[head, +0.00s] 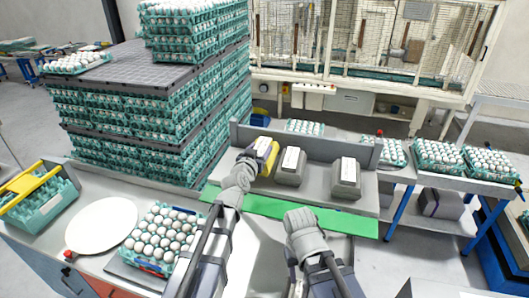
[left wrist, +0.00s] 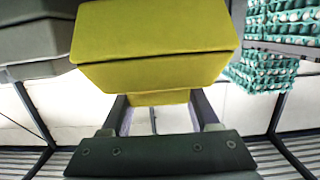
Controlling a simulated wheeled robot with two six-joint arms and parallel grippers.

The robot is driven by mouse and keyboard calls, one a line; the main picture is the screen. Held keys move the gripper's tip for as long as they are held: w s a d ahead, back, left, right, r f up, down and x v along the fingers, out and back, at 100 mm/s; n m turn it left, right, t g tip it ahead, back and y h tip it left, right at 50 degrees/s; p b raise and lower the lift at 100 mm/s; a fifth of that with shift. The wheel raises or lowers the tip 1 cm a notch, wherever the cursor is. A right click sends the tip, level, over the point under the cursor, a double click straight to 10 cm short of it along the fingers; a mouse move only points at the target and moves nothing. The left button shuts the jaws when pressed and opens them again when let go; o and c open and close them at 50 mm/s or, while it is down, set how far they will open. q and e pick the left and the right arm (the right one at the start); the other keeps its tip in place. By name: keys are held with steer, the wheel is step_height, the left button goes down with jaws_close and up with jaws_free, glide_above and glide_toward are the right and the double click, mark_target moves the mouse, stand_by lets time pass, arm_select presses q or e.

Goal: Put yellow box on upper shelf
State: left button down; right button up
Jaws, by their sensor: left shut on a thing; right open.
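The yellow box (head: 271,160) is at the left end of the grey shelf (head: 318,196), left of the grey boxes. My left gripper (head: 250,163) is shut on it from its left side; the fingers are partly hidden in the head view. In the left wrist view the yellow box (left wrist: 150,40) fills the top middle, with the gripper fingers (left wrist: 158,108) at its near end. I cannot tell whether the box touches the shelf. My right gripper (head: 299,213) is open and empty, in front of the green strip; its fingertips are hard to see.
Two grey boxes, a nearer one (head: 290,167) and one farther right (head: 345,179), stand on the shelf before a low back panel (head: 305,143). A green strip (head: 290,208) runs along its front. A tall egg stack (head: 150,115) rises at left. An egg tray (head: 160,238) stands front left.

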arm_select(q)
steer(key=shift+w+a+f, duration=0.1)
steer(key=shift+w+f, duration=0.05)
steer(key=shift+w, duration=0.05)
steer(key=w+f+b, duration=0.2)
steer(key=w, duration=0.1)
steer(key=shift+w+d+f+b, duration=0.1)
steer(key=shift+d+f+b, duration=0.15)
steer(key=shift+d+b, duration=0.15)
steer(key=shift+w+d+f, duration=0.15)
steer(key=shift+w, duration=0.1)
steer(key=shift+s+r, duration=0.15)
steer(key=shift+r, duration=0.05)
steer(key=shift+a, duration=0.2)
steer(key=shift+f, duration=0.15)
steer(key=shift+c, duration=0.7)
jaws_free()
steer(key=shift+d, duration=0.1)
